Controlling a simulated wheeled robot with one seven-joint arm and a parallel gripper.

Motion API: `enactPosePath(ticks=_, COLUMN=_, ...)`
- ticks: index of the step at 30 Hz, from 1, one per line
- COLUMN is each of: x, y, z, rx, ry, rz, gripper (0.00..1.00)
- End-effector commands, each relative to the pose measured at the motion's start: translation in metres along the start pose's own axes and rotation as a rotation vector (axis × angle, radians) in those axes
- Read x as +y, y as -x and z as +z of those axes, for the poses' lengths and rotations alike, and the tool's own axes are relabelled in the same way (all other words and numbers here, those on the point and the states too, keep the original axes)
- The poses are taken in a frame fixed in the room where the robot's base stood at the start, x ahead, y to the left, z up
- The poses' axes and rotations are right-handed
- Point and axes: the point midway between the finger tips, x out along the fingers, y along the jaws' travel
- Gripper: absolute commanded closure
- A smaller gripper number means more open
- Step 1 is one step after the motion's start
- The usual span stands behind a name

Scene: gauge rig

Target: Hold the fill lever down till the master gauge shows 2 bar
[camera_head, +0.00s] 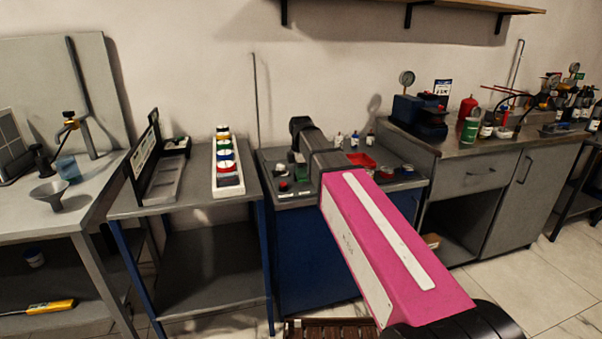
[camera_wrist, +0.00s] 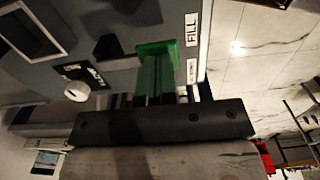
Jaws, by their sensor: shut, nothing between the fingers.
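The green fill lever (camera_wrist: 157,62) shows in the wrist view on a grey panel, beside a label reading FILL. My gripper (camera_wrist: 163,103) is shut and empty, right at the lever; its dark body covers the near end. I cannot tell whether it touches the lever or how far the lever is pressed. In the head view my pink arm reaches to the middle bench (camera_head: 405,184) and hides my gripper. A round gauge (camera_head: 407,78) stands on a blue unit on the right bench. Its reading is too small to make out, and I cannot tell whether it is the master gauge.
A white knob (camera_wrist: 77,91) sits on the panel near the lever. A red button (camera_head: 284,186) and a red tray (camera_head: 361,160) are on the middle bench. A white rack of coloured caps (camera_head: 226,165) stands on the table to its left. Bottles and tools crowd the right bench.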

Motion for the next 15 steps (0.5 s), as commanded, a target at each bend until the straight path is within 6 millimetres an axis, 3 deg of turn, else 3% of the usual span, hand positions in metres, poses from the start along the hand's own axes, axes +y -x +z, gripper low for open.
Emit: enactPosePath(ticks=15, x=-0.006, y=-0.017, z=0.000, rx=0.000, ry=0.000, rz=0.216, gripper=1.00)
